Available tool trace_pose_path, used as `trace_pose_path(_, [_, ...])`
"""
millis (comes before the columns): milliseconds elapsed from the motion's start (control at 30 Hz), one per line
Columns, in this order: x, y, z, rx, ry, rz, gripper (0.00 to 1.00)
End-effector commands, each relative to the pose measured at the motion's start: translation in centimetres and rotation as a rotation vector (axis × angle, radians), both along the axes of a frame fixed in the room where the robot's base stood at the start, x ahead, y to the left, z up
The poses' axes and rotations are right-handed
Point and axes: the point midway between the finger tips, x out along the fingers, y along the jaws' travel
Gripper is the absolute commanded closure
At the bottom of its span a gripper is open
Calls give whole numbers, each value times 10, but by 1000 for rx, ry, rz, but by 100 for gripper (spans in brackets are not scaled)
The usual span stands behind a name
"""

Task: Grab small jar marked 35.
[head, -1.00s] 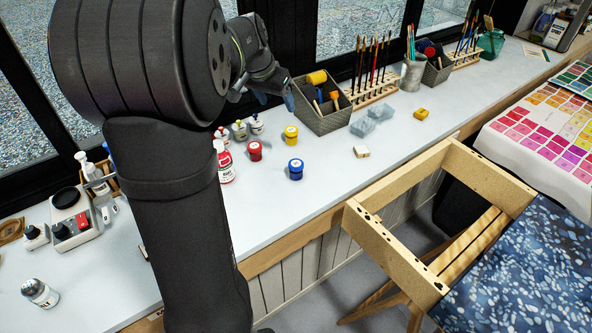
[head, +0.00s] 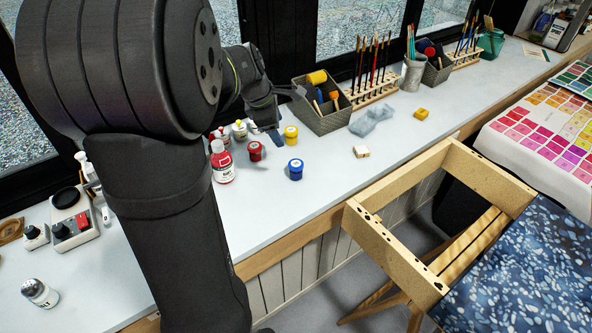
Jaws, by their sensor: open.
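Several small jars stand on the white counter: a red jar (head: 255,151), a yellow jar (head: 291,135) and a blue jar (head: 295,169). Their lids carry pale labels, but the numbers are too small to read, so I cannot tell which is marked 35. My gripper (head: 285,115) is open, with one fingertip near the left side of the yellow jar and the other toward the grey bin. It appears to hold nothing. Whether it touches the yellow jar cannot be told.
A red bottle (head: 221,165) and small white bottles (head: 239,130) stand left of the jars. The counter's front is clear.

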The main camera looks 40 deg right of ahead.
Motion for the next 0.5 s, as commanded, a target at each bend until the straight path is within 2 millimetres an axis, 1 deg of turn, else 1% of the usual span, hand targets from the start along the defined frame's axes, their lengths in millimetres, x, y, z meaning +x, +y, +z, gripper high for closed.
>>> trace_pose_path(100, [-6, 3, -5, -18, 96, 219, 33])
trace_pose_path(200, [-10, 6, -9, -30, 170, 389, 33])
trace_pose_path(300, [-12, 8, -11, -40, 225, 518, 33])
trace_pose_path(400, [-14, 9, -13, -46, 261, 600, 33])
trace_pose_path(500, [-15, 9, -16, -47, 279, 641, 33])
